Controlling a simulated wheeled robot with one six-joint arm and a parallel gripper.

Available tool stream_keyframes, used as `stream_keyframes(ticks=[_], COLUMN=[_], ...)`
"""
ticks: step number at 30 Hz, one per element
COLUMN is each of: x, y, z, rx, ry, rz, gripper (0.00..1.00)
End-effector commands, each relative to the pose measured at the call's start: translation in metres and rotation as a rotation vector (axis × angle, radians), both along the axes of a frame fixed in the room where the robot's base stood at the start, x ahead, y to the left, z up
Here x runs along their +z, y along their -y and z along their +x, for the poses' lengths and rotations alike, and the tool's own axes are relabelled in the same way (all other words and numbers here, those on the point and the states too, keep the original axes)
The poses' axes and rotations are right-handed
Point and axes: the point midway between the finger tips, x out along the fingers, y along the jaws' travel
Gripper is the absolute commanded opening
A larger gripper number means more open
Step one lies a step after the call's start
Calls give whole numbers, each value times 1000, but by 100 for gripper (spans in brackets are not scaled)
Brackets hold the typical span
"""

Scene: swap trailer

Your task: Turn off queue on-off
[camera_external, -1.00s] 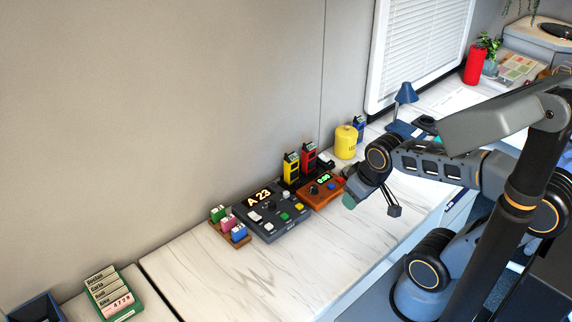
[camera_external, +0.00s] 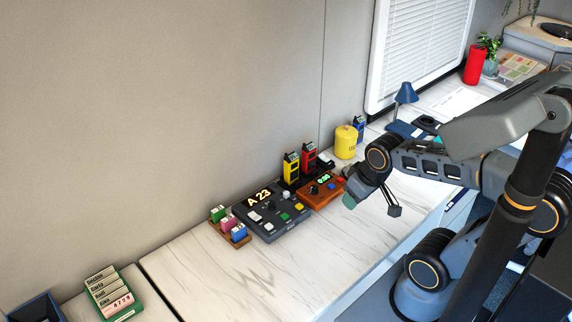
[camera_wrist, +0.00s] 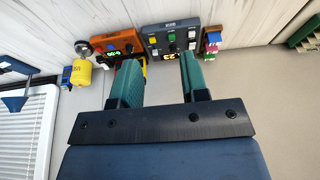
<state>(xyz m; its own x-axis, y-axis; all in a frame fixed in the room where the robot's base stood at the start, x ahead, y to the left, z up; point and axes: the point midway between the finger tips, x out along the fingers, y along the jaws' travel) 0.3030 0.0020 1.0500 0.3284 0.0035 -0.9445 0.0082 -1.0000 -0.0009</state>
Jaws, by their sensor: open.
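The queue console (camera_external: 285,226) is a dark grey box on the white marble-look counter. Its display shows "A 23" in lit orange digits, and it carries white, green and yellow buttons and small dark controls. In the wrist view the console (camera_wrist: 155,42) appears upside down beyond my fingers, its display partly behind them. I cannot tell which control is the on-off switch. My gripper (camera_external: 371,205) is open and empty above the counter, to the right of the console and apart from it. In the wrist view the two teal fingers of my gripper (camera_wrist: 160,70) stand apart.
An orange timer box (camera_external: 320,192) with a green display stands right beside the console. Yellow and red handheld units (camera_external: 308,158) stand behind it, with a yellow canister (camera_external: 345,143) to the right. A small rack of coloured blocks (camera_external: 236,238) sits left. The front counter is clear.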

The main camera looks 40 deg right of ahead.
Motion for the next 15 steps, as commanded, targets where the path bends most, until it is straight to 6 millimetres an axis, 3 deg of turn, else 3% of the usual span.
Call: stream_keyframes(ticks=[8,12,15], x=[-24,-37,-44], y=[-6,-13,-20], z=[6,34,64], rx=[23,47,63], ry=[-93,-163,-204], rz=[-1,-6,-10], gripper=[14,0,0])
